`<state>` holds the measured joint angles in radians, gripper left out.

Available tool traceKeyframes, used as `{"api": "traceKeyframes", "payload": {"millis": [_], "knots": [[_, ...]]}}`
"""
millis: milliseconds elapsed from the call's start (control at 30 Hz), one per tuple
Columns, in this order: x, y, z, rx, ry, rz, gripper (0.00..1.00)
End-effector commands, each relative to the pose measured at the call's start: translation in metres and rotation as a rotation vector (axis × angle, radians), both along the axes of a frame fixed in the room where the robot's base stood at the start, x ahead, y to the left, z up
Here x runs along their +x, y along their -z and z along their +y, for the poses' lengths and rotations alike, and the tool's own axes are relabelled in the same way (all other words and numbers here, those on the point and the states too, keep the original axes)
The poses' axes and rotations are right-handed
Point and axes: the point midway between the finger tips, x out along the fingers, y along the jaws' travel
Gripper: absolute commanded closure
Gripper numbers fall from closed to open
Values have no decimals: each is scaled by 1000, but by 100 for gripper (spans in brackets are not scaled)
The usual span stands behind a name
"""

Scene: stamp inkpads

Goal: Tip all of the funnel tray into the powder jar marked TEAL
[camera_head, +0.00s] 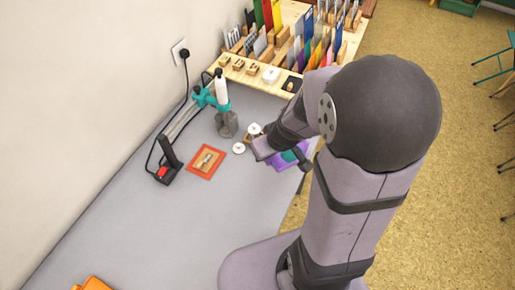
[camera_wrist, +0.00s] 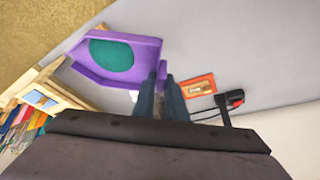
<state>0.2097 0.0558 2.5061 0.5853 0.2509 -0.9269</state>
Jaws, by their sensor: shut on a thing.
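The purple funnel tray (camera_wrist: 153,52) fills the upper left of the wrist view, with a round teal patch of powder (camera_wrist: 111,55) on its floor. My gripper (camera_wrist: 161,78) is shut on the tray's near right edge. In the head view the tray (camera_head: 279,163) is partly hidden by my wrist, held near the table's right edge. A grey jar (camera_head: 227,124) stands left of it, and a white-lidded jar (camera_head: 255,129) shows just behind my gripper. I cannot read a TEAL mark on either jar.
A white disc (camera_head: 239,148), perhaps a lid, lies by the jars. An orange-red mat (camera_head: 194,168) with a wooden stamp lies left. A wooden rack (camera_head: 257,74) is at the back; the front grey table is mostly clear.

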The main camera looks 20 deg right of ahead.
Motion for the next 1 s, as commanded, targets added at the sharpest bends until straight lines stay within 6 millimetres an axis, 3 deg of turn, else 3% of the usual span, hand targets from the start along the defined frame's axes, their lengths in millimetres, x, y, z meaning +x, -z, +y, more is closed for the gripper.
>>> {"api": "traceKeyframes", "payload": {"millis": [467,767,1000], "knots": [[15,0,-9,-1,-205,-1,100],[16,0,-11,23,-213,8,100],[19,0,-18,138,-210,43,100]]}}
